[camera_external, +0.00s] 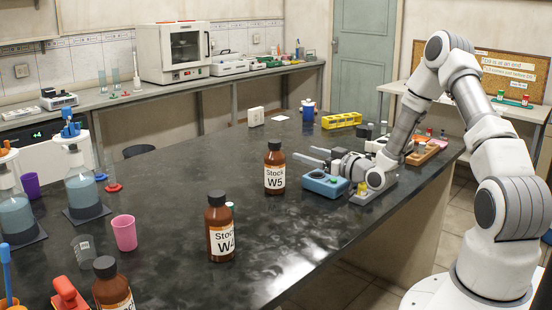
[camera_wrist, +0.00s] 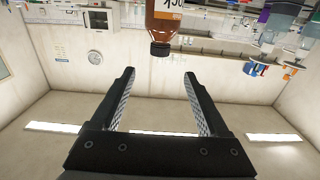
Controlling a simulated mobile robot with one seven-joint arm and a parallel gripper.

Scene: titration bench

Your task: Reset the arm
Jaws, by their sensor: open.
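My gripper (camera_external: 312,160) is low over the dark bench, stretched out to the left from my bent arm. In the wrist view its two fingers (camera_wrist: 160,98) are wide apart with nothing between them. A brown bottle with a black cap, labelled Stock W5 (camera_external: 274,168), stands upright on the bench just left of the fingertips. A brown bottle (camera_wrist: 162,25) also shows beyond the fingers in the wrist view, which is upside down.
Another brown stock bottle (camera_external: 220,228), a pink cup (camera_external: 124,233) and a brown bottle (camera_external: 112,285) stand nearer on the dark bench (camera_external: 300,240). A yellow rack (camera_external: 341,120) and a blue-lidded jar (camera_external: 308,110) are behind. An orange tray (camera_external: 425,152) lies beside my arm. The bench's front middle is clear.

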